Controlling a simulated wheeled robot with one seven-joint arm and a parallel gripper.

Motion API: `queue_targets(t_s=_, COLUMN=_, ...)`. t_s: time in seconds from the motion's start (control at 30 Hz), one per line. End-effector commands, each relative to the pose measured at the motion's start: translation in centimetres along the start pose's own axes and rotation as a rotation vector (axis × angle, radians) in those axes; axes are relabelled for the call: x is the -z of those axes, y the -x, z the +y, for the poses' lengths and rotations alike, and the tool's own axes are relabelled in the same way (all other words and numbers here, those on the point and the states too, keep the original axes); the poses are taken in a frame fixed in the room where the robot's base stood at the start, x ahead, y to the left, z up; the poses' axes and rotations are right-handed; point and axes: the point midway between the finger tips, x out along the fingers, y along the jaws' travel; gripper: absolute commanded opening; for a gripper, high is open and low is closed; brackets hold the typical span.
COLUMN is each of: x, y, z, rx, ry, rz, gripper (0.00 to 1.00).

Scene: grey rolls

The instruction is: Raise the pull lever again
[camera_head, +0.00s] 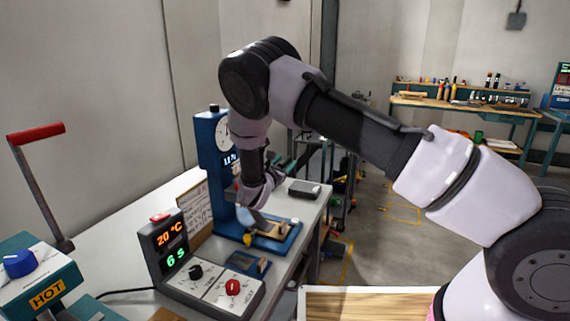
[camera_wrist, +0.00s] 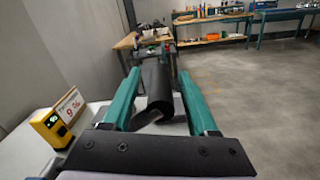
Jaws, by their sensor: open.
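In the head view a lever with a red grip (camera_head: 36,133) and a grey arm stands tilted up at the far left, beside the teal HOT unit (camera_head: 30,280). A blue upright device (camera_head: 208,155) with a round dial stands on the bench, partly behind my arm. My gripper (camera_wrist: 159,72) is open. In the wrist view a black cylinder (camera_wrist: 159,90) lies between its two teal fingers, with gaps at the sides; I cannot tell whether it is the pull lever's grip. In the head view my gripper is in front of the blue device, its fingertips unclear.
A control box (camera_head: 170,245) showing 20 °C and 6 s stands at the front of the white bench. A tool bench (camera_head: 460,103) stands far back. The floor to the right is open.

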Motion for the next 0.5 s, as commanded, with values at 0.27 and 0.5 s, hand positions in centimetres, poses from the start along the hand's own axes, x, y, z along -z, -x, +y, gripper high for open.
queue_targets(t_s=0.27, x=0.03, y=0.02, z=-0.08, rx=0.001, ry=0.001, rz=0.0, gripper=0.0)
queue_targets(t_s=0.5, x=0.13, y=0.03, z=-0.26, rx=0.003, ry=0.004, rz=0.001, gripper=0.0)
